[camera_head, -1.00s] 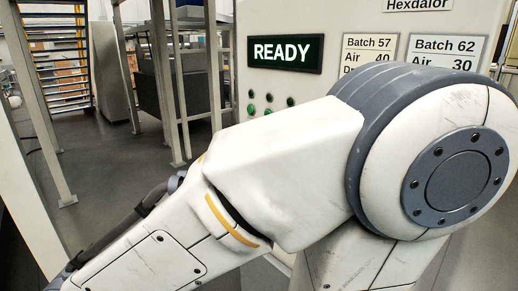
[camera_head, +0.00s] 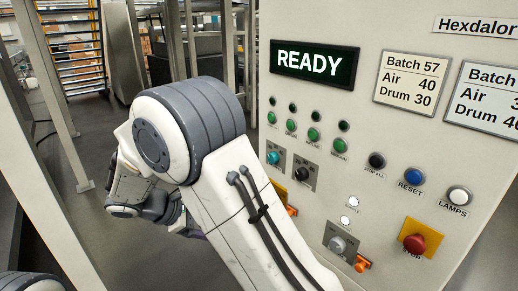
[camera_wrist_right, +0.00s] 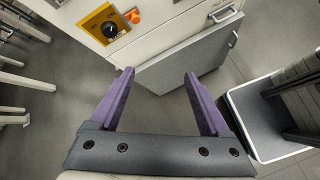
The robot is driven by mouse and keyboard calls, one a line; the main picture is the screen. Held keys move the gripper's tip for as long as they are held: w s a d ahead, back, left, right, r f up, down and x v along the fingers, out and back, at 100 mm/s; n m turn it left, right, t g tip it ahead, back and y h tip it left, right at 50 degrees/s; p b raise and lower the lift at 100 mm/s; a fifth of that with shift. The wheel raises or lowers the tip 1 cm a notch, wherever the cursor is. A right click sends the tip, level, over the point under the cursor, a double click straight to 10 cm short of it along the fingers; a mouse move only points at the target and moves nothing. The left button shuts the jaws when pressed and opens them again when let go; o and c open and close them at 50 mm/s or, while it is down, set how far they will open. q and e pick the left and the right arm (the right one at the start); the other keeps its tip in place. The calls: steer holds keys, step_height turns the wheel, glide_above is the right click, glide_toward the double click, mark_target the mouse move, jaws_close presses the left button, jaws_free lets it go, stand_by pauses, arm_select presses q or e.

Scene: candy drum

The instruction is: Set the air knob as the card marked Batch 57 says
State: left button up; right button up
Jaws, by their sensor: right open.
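The card marked Batch 57 (camera_head: 412,83) is on the white panel and reads Air 40, Drum 30. In the right wrist view, a black dial knob (camera_wrist_right: 110,30) sits on a yellow plate (camera_wrist_right: 97,21) at the upper left; I cannot read its label or setting. In the head view, my arm mostly hides a yellow plate (camera_head: 280,193). A grey knob (camera_head: 338,245) is lower on the panel, its label unreadable. My right gripper (camera_wrist_right: 159,73) is open and empty, its purple fingers apart and below the dial in the picture. My left gripper is not in view.
A second card, Batch 62 (camera_head: 487,95), is cut off at the right. A READY display (camera_head: 314,64), small knobs, buttons and a red stop button (camera_head: 414,243) are on the panel. An orange piece (camera_wrist_right: 133,16) is beside the dial. Metal posts (camera_head: 62,110) stand at the left.

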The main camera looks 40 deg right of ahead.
mark_target(270, 160)
steer(key=w+d+r+n+h+p, duration=0.2)
steer(key=w+d+n+h+p, duration=0.45)
steer(key=w+d, duration=0.8)
steer(key=d+p, duration=0.1)
steer(key=d, duration=0.2)
steer(key=d+m+h+p, duration=0.1)
steer(key=d, duration=0.3)
steer(key=s+d+m+h+p, duration=0.1)
steer(key=d, duration=0.3)
steer(key=shift+r+m+t, duration=0.15)
steer(key=shift+m+t, duration=0.1)
steer(key=shift+t, duration=0.05)
steer(key=shift+d+p, duration=0.35)
steer(key=shift+d, duration=0.15)
jaws_close()
steer(key=shift+f, duration=0.2)
